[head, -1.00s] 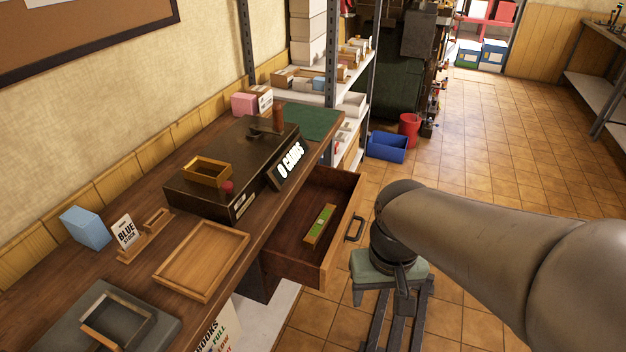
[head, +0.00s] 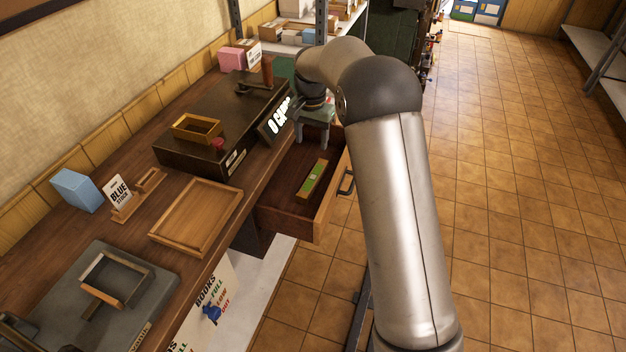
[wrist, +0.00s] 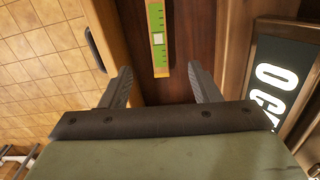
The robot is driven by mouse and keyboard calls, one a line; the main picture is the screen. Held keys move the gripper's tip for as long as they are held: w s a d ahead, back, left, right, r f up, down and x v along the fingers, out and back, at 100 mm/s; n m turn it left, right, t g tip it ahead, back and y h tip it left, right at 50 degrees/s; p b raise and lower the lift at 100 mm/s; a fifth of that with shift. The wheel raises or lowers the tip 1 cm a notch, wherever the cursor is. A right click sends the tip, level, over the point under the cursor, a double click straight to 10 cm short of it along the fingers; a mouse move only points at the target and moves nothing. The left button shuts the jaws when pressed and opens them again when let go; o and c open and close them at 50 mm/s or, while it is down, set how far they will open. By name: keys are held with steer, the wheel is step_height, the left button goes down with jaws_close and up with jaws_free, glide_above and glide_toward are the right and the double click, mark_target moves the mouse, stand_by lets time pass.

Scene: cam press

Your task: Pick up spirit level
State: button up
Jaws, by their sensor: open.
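The spirit level (head: 312,180) is a short wooden bar with a green face and a pale vial in its middle. It lies on the floor of the open drawer (head: 283,209), along the side near the drawer's front panel. In the wrist view the level (wrist: 158,38) lies beyond the fingertips, between their lines and nearer the left finger. My gripper (wrist: 160,80) is open and empty above the drawer, apart from the level.
The drawer handle (wrist: 95,48) and front wall are left of my gripper in the wrist view. The dark press with its "0 CARDS" sign (wrist: 283,88) is close on the right. A wooden tray (head: 196,216) lies on the bench. Open tiled floor is to the right.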

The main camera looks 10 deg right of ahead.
steer(key=p, duration=0.1)
glide_above(313, 177)
steer(key=f, duration=0.9)
steer(key=shift+s+a+f, duration=0.1)
steer(key=shift+a+f, duration=0.1)
steer(key=shift+f, duration=0.15)
steer(key=shift+d+f+p, duration=0.2)
steer(key=shift+f+p, duration=0.45)
steer(key=shift+f, duration=1.95)
steer(key=c, duration=1.2)
